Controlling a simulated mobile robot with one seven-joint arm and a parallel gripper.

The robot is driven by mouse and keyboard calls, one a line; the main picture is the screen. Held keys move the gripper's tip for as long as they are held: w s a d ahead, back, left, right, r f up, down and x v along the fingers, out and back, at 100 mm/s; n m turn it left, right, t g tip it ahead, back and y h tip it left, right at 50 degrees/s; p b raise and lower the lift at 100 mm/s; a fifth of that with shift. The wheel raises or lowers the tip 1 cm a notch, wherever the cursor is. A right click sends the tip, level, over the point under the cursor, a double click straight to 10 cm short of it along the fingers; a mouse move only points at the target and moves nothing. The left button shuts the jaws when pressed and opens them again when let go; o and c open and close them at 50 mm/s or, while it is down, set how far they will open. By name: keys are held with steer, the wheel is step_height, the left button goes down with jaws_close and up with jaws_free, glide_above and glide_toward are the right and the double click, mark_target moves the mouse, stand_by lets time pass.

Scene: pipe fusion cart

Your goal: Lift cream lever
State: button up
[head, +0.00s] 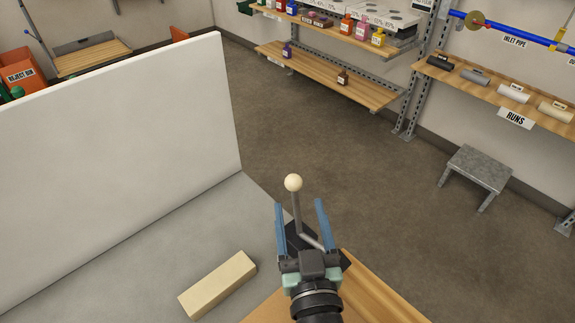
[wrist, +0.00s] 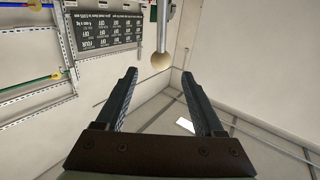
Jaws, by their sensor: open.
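The cream lever has a cream ball knob (head: 293,183) on a grey metal rod (head: 298,215), which leans slightly and rises from a dark base at the cart's edge. My gripper (head: 300,203) is open, its two blue fingers apart, with the rod between them in the head view. In the wrist view the knob (wrist: 161,60) hangs from its rod, in line with the gap between my fingertips (wrist: 160,73) and just past them. Nothing is gripped. The lever's base is partly hidden by my gripper.
A pale wooden block (head: 218,284) lies on the grey surface (head: 180,250) left of my gripper. A tall white panel (head: 120,160) stands behind it. Open floor (head: 370,180) lies beyond the lever. Shelves (head: 335,80) and a grey stool (head: 480,170) are farther off.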

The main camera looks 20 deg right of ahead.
steer(key=p+x, duration=0.2)
steer(key=x, duration=0.8)
steer(key=shift+w, duration=0.15)
jaws_close()
stand_by(1.1)
